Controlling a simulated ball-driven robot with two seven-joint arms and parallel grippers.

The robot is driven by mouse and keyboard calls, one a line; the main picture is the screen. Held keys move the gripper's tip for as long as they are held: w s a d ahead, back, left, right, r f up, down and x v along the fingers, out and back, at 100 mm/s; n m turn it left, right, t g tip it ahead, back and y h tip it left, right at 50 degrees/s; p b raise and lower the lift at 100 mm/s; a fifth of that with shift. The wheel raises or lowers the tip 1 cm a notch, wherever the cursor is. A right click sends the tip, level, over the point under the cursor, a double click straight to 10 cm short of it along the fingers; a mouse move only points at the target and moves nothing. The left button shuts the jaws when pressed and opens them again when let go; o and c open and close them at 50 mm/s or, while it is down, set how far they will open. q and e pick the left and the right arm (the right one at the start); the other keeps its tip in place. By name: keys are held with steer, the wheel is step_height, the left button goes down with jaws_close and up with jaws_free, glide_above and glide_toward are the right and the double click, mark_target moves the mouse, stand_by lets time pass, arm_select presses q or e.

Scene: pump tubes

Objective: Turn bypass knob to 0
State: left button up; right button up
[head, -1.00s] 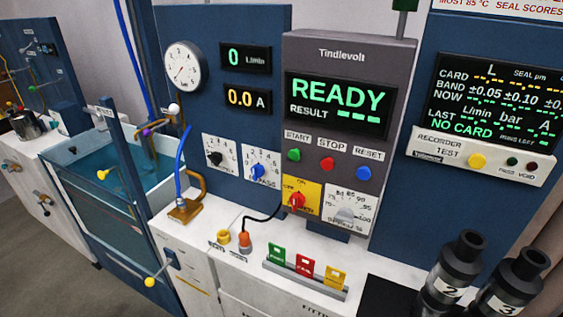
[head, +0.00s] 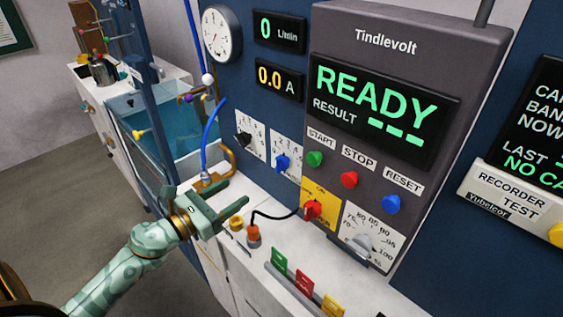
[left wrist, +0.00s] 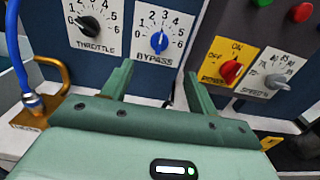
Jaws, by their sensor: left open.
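The blue bypass knob (head: 282,163) sits on a white dial plate on the blue panel. In the left wrist view the bypass knob (left wrist: 159,42) is above the "BYPASS" label, with a scale from 0 to 6 around it. Its pointer seems to face roughly up, but the exact number is too small to tell. My left gripper (head: 232,192) is open and empty, in front of and below the dial, apart from it. In the left wrist view its two fingers (left wrist: 158,75) point toward the panel below the bypass plate. My right gripper is out of view.
The black throttle knob (left wrist: 88,26) is left of the bypass dial. The red switch (head: 312,209) on a yellow plate and the grey dial (head: 361,243) are to the right. A blue hose (head: 210,140) and a brass bracket (left wrist: 50,80) stand left of my gripper.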

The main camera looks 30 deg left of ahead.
mark_target(276, 165)
arm_select(q)
steer(key=p+x, duration=0.1)
steer(key=x, duration=1.5)
steer(key=shift+d+p, duration=0.1)
steer(key=shift+p, duration=0.3)
steer(key=c, duration=1)
